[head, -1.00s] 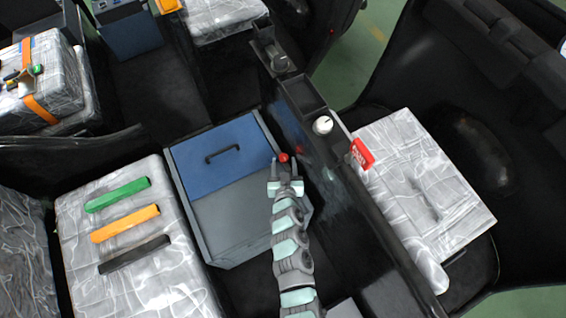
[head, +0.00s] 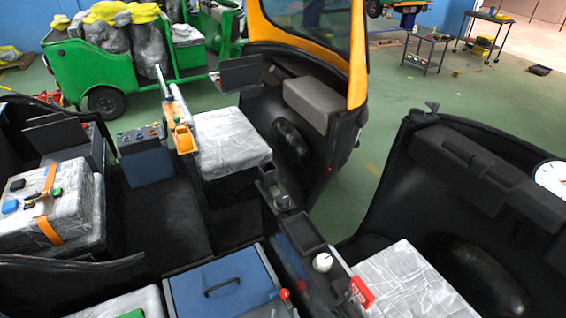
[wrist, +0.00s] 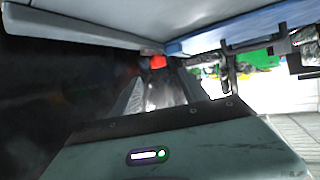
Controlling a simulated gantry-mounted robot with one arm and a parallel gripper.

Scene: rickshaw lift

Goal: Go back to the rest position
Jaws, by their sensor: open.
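In the wrist view a small red part (wrist: 158,62) shows near the middle, below pale and blue surfaces.
A black console with a white knob (head: 322,262) runs right of the box. A wrapped seat with a red tag (head: 361,291) lies beyond it. Another wrapped seat (head: 230,140) and a control box (head: 145,155) stand farther back. Green floor (head: 395,145) is open behind.

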